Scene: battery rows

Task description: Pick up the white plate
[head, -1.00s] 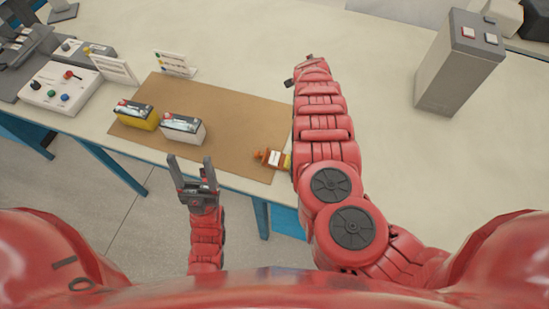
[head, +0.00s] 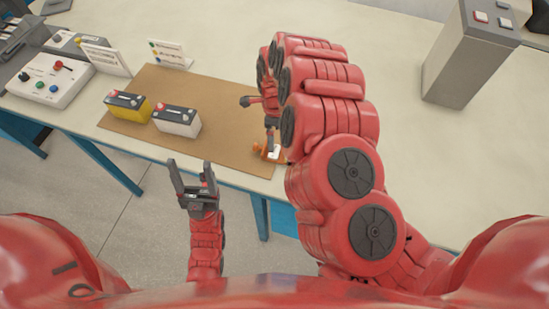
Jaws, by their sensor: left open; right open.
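A small white plate (head: 273,152) lies at the right front edge of the brown mat (head: 222,140), by an orange piece (head: 257,148). My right gripper (head: 271,132) points down at it from above, partly hidden by my own arm. Its dark fingers are at or just above the plate; I cannot tell whether they touch it. It is open. My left gripper (head: 191,167) is open and empty, in front of the table's near edge, its fingers pointing up in the picture.
A yellow battery (head: 130,108) and a white battery (head: 177,122) stand on the mat. Two white cards (head: 106,58) (head: 168,53) stand behind. A control box (head: 50,83) is at left, a tall grey box (head: 467,55) at right. The table between is clear.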

